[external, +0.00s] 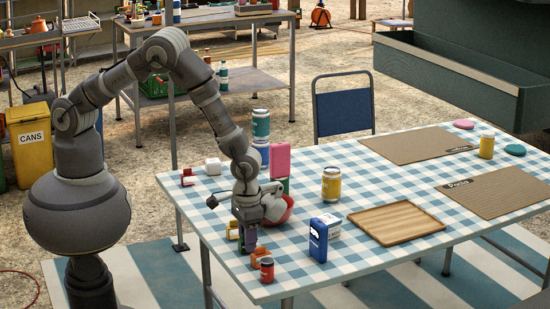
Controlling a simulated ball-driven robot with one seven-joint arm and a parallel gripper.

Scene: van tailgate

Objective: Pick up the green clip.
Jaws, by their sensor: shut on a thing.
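My gripper (250,238) points down over the near left part of the checked table. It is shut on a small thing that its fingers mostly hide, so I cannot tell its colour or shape. I cannot make out a green clip anywhere in this view. A yellow clip-like piece (232,231) is just left of my gripper. An orange piece (257,254) is close below the fingers, and another orange piece (279,266) lies to its right.
A red jar (266,271) stands near the front edge. A red rounded thing (281,208) is right behind my gripper. A blue container (319,240), a yellow can (331,184) and a wooden tray (397,223) stand to the right. A pink box (280,160) stands behind.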

